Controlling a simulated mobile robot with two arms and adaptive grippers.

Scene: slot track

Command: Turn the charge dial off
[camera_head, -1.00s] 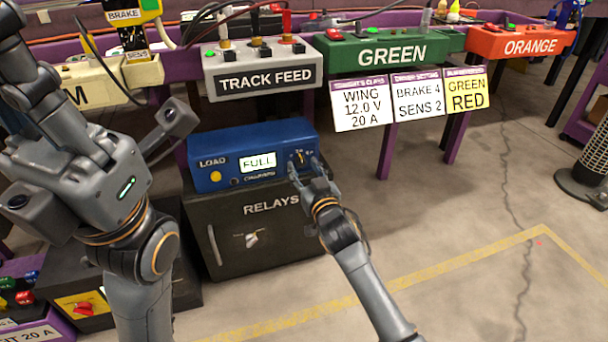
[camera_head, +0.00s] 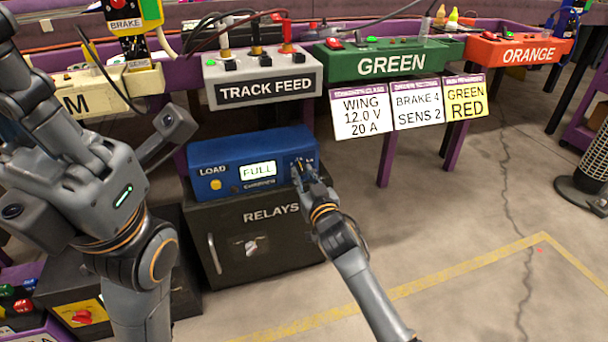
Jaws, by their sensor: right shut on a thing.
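The blue charger box (camera_head: 226,162) stands on top of the dark relay cabinet. Its lit display (camera_head: 258,171) reads FULL, beside a yellow button (camera_head: 216,184) under the word LOAD. The charge dial is at the right end of the charger's front and is mostly hidden by my right gripper (camera_head: 301,172). My right gripper is shut on the dial, with its fingers against the front face. Which way the dial points cannot be seen. My left arm fills the left side of the picture; its fingertips do not show clearly.
The relay cabinet (camera_head: 285,252) is under the charger. Above and behind are the grey track feed box (camera_head: 262,72), the green box (camera_head: 450,45) and the orange box (camera_head: 485,50). Hanging signs (camera_head: 362,112) are to the right of the charger.

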